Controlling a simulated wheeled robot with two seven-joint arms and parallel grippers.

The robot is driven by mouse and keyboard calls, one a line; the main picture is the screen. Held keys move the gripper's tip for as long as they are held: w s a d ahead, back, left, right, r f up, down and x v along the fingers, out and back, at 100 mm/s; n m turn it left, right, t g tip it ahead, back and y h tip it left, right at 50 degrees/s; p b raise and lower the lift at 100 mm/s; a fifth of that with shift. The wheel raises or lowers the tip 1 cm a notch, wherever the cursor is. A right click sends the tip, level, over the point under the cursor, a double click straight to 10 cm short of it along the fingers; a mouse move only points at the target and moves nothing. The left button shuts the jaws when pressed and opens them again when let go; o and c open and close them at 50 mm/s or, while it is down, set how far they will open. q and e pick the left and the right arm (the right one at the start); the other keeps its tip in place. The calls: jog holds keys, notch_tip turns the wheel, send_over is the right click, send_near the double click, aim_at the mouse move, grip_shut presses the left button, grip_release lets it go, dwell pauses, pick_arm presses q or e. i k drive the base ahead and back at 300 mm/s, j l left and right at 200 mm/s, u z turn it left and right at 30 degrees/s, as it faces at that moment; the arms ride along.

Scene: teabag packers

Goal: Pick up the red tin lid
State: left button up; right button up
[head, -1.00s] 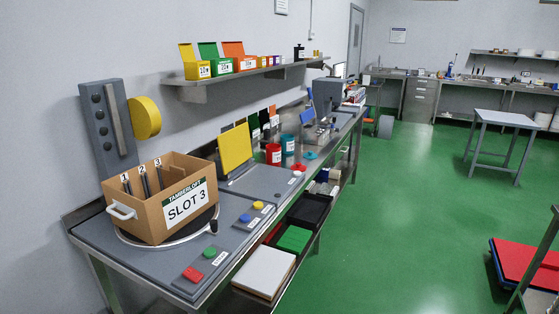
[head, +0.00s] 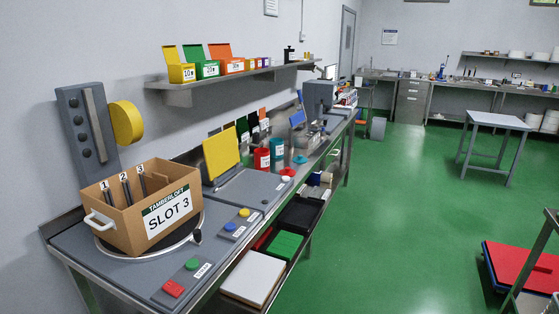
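The red tin lid (head: 288,172) looks like a small, flat red disc. It lies on the long steel bench (head: 338,140), to the right of the red tin (head: 262,158). The teal tin (head: 277,147) stands just behind the red tin, and a teal lid (head: 299,160) lies on the bench to its right. The lid is small in this view, so its details are hard to make out. Neither of my grippers is in view.
A cardboard box marked SLOT 3 (head: 142,207) sits on a turntable at the bench's near end. A yellow panel (head: 221,153) stands beyond it. Black (head: 301,213) and green (head: 284,246) trays are below the bench.

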aim_at(288, 172)
jog(key=i+l+z, duration=0.35)
jog(key=i, duration=0.2)
jog(key=i+l+z, duration=0.4)
jog(key=i, duration=0.15)
jog(key=i+z, duration=0.35)
jog(key=i, duration=0.2)
jog(key=i+u, duration=0.3)
jog(key=i+l+u, duration=0.25)
jog(key=i, duration=0.25)
jog(key=i+l+u, duration=0.3)
jog(key=i+j, duration=0.05)
jog(key=i, duration=0.1)
